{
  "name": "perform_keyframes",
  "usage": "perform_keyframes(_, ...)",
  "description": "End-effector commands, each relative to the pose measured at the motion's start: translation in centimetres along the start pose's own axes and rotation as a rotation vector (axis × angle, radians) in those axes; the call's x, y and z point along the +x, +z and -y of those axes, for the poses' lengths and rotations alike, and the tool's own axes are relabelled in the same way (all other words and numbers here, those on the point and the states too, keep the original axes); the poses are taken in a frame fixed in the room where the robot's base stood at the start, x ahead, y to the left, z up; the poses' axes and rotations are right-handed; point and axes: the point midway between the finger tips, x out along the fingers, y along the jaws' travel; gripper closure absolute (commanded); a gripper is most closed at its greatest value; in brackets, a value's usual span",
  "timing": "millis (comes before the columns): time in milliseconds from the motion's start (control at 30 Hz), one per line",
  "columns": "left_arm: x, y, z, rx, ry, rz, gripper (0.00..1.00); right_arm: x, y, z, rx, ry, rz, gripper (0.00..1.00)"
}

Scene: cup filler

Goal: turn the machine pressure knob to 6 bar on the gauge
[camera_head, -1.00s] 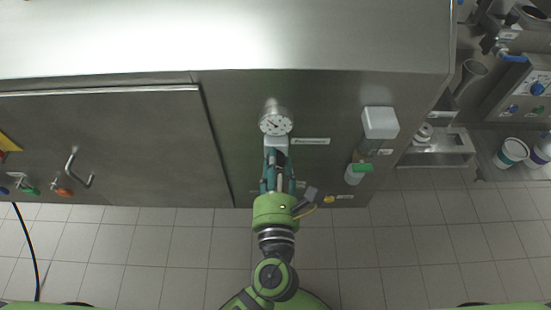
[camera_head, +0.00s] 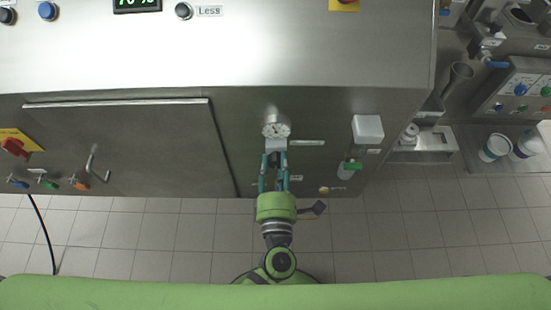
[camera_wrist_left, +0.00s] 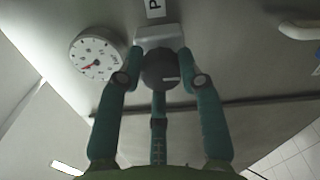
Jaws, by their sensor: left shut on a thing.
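The round white pressure gauge (camera_head: 276,129) sits on the steel machine front, just above my left gripper (camera_head: 274,160). In the left wrist view the gauge (camera_wrist_left: 96,54) shows left of the fingers, with a red needle pointing to the lower left; its numbers are too small to read surely. The dark round knob (camera_wrist_left: 162,72) with a pale mark sits below a grey block. My left gripper's teal fingers (camera_wrist_left: 164,80) are closed around the knob from both sides, with a third finger below. My right gripper is not in view.
A white box (camera_head: 367,128) and a green-topped part (camera_head: 352,166) stick out from the machine right of the gripper. A door with a handle (camera_head: 95,165) and coloured valves are on the left. Cups (camera_head: 495,147) stand on the far right.

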Motion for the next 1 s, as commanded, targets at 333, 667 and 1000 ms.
perform_keyframes(333,0.2,0.8,-0.5,0.222,0.009,0.014,0.96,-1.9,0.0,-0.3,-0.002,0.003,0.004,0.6)
perform_keyframes(667,0.2,0.8,-0.3,0.307,0.01,0.014,0.96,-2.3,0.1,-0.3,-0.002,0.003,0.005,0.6)
perform_keyframes(1000,0.1,0.7,-0.2,0.315,0.009,0.014,0.96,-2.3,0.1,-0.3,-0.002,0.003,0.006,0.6)
